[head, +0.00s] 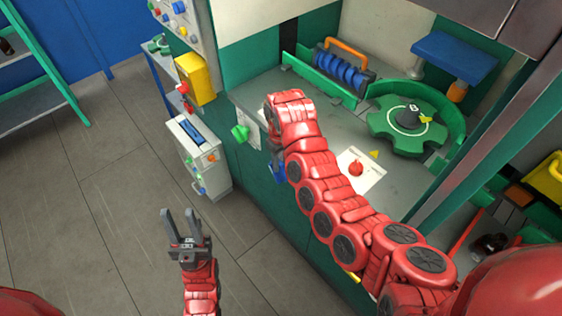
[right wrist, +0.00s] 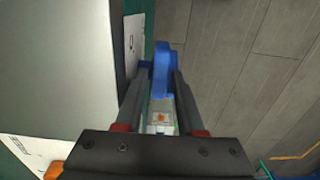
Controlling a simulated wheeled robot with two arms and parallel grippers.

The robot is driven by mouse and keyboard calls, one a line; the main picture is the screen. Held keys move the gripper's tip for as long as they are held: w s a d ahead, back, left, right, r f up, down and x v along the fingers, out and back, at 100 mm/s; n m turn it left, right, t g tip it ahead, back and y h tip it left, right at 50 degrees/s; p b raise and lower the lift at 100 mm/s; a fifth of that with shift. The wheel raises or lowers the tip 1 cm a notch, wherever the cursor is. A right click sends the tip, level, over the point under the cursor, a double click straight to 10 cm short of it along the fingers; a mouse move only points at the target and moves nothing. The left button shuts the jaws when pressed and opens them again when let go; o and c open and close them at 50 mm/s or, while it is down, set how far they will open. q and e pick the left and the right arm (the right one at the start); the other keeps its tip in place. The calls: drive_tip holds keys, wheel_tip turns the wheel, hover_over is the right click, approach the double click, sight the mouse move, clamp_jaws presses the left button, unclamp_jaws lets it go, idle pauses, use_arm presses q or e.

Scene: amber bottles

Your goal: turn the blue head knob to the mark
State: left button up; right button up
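The blue knob (right wrist: 163,72) shows in the right wrist view between the tips of my right gripper (right wrist: 162,86). It stands out from the machine's front face; in the head view a blue part (head: 278,171) shows just below my right wrist. My right gripper's fingers lie on either side of the knob, very close to it; I cannot tell if they press on it. In the head view my right arm covers most of the knob. The mark is not readable. My left gripper (head: 185,232) is open and empty over the floor, at the lower left.
The worktop holds a red knob on a white plate (head: 359,169), a green toothed wheel (head: 405,125) and a blue roller (head: 342,71). A white cabinet (head: 207,165) stands left; floor there is clear.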

clamp_jaws()
drive_tip(key=shift+a, duration=0.1)
drive_tip(key=shift+s+t+y, duration=0.15)
drive_tip(key=shift+t+y, duration=0.15)
drive_tip(key=shift+s+d+f+t+y, duration=0.15)
drive_tip(key=shift+s+d+t+y, duration=0.1)
drive_tip(key=shift+t+y, duration=0.25)
drive_tip(key=shift+s+d+f+t, duration=0.2)
drive_tip(key=shift+s+f+t, duration=0.05)
drive_tip(key=shift+t, duration=0.25)
drive_tip(key=b, duration=0.1)
drive_tip(key=t+y+b, duration=0.1)
drive_tip(key=shift+s+d+f+b, duration=0.25)
drive_tip(key=shift+f+b, duration=0.1)
drive_tip(key=shift+b, duration=0.05)
drive_tip(key=shift+s+d+r+t+y+b, duration=0.15)
drive_tip(key=shift+t+y+b, duration=0.15)
drive_tip(key=shift+t+b, duration=0.2)
